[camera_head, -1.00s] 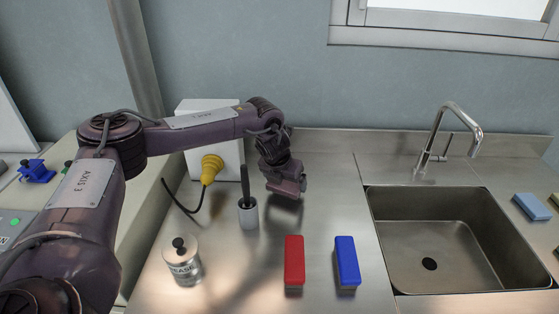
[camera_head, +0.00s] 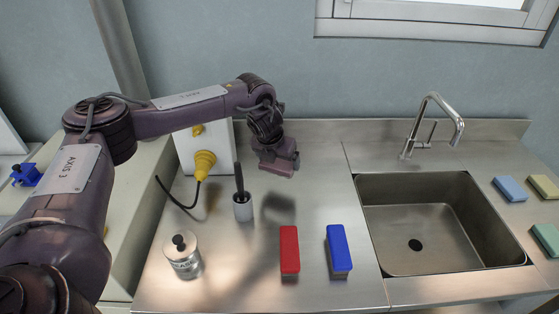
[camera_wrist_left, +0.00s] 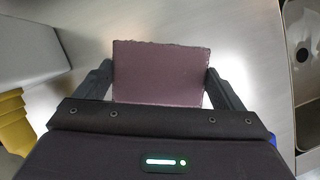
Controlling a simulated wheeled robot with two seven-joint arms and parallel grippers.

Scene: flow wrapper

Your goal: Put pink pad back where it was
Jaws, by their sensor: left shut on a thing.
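The pink pad (camera_wrist_left: 161,72) is a flat, dull pink rectangle between the two fingers of my left gripper (camera_wrist_left: 160,88) in the left wrist view. The gripper is shut on it. In the head view my left gripper (camera_head: 276,160) is over the back of the steel counter, right of the white box; the pad is hard to make out there. Whether the pad touches the counter cannot be told. My right gripper is not in view.
A yellow plug (camera_head: 204,163), a brush in a cup (camera_head: 242,205) and a lidded tin (camera_head: 184,262) stand on the left. A red block (camera_head: 289,250) and a blue block (camera_head: 338,250) lie in front. The sink (camera_head: 440,225) is right, with several pads beyond it, including a blue sponge (camera_head: 511,189).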

